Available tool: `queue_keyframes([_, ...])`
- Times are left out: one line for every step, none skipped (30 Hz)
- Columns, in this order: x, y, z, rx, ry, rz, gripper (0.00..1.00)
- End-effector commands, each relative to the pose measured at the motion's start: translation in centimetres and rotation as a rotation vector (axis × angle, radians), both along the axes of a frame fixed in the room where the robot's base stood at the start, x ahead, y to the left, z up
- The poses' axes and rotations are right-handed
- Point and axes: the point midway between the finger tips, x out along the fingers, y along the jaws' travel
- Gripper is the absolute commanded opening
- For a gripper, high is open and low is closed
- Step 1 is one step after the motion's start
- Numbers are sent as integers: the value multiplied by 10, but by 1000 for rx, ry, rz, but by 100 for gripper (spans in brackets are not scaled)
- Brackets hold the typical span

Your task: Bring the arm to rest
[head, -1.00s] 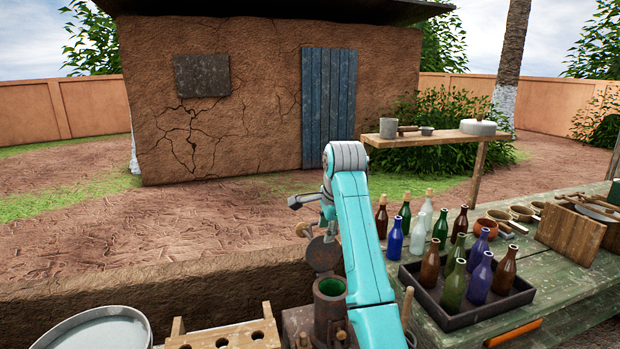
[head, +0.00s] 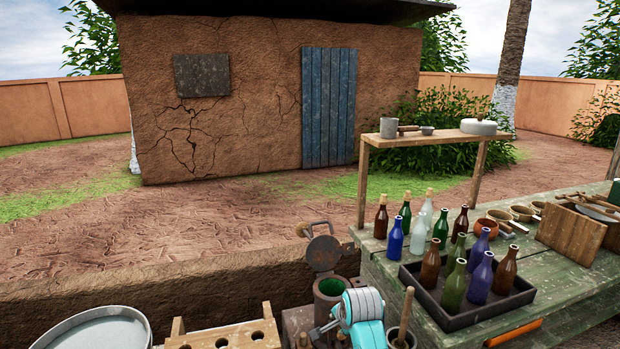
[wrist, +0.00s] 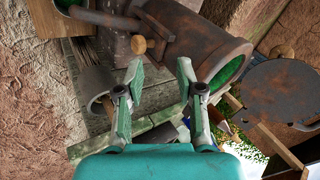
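My turquoise arm is low at the bottom middle of the head view, with its grey joint just in front of a rusty cylinder (head: 326,304) with a green inside. My gripper (wrist: 160,72) shows in the wrist view with its two green and grey fingers apart and nothing between them. The cylinder (wrist: 200,48) lies beyond the fingertips in that view; whether they touch it I cannot tell. In the head view my gripper is small and partly hidden at the left of the joint.
The cylinder's round lid (head: 323,254) stands open. A wooden rack with holes (head: 222,338) and a pale basin (head: 100,330) are at left. A mortar with pestle (head: 402,335) is close at right. The green table (head: 385,285) carries a dark bottle tray (head: 450,322) and several bottles.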

Motion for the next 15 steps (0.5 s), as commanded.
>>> queue_keyframes([-14,-5,-23,-13,-12,15,37])
queue_keyframes([-20,-7,-33,-22,-23,25,37])
queue_keyframes([-30,-10,-46,-33,-39,39,37])
queue_keyframes([-37,-12,-55,-41,-49,49,37])
queue_keyframes([-44,-14,-64,-51,-61,60,37])
queue_keyframes([-54,-17,-76,-62,-75,72,37])
queue_keyframes([-62,-19,-84,-71,-88,82,37])
queue_keyframes([-70,-22,-93,-81,-99,92,37])
queue_keyframes([-81,-25,-103,-94,-113,105,37])
queue_keyframes([-90,-27,-110,-103,-125,115,37])
queue_keyframes([-98,-29,-117,-113,-137,124,37])
queue_keyframes([-110,-32,-126,-126,-152,137,37])
queue_keyframes([-119,-35,-132,-137,-162,146,37])
queue_keyframes([-129,-37,-138,-147,-173,155,37])
queue_keyframes([-141,-40,-146,-161,-188,167,37])
